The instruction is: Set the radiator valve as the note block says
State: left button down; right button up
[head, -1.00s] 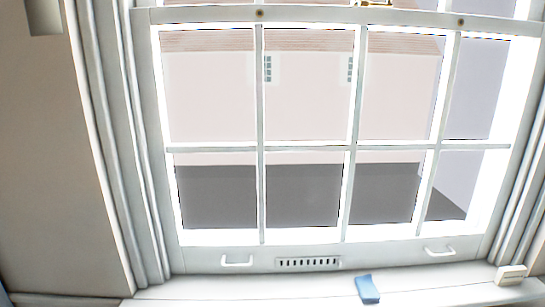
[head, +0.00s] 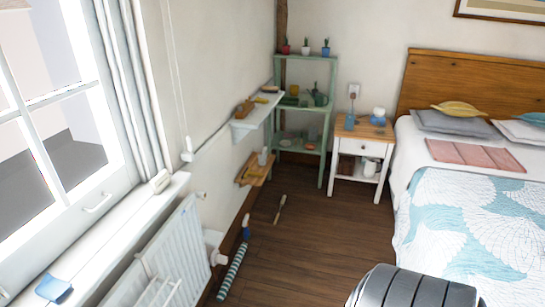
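A white panel radiator (head: 178,250) stands under the window at the lower left. At its right end is a white rounded fitting (head: 219,258), which looks like the valve; any marks on it are too small to read. A small knob-like part (head: 201,195) shows near the radiator's upper right corner. I cannot make out a note block for certain. A small cream block (head: 160,181) sits on the right end of the window sill, and a blue object (head: 53,288) lies nearer on the sill; no writing is readable. Neither of my grippers is in view.
A striped roll (head: 232,272) lies on the floor beside the radiator. A wooden-handled item (head: 280,208) lies further back. A green shelf (head: 328,140), white nightstand (head: 345,145) and bed (head: 460,215) line the back and right. Dark floor (head: 310,250) between is mostly clear.

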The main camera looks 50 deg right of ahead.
aim_at(219, 258)
jog(key=z, duration=1.25)
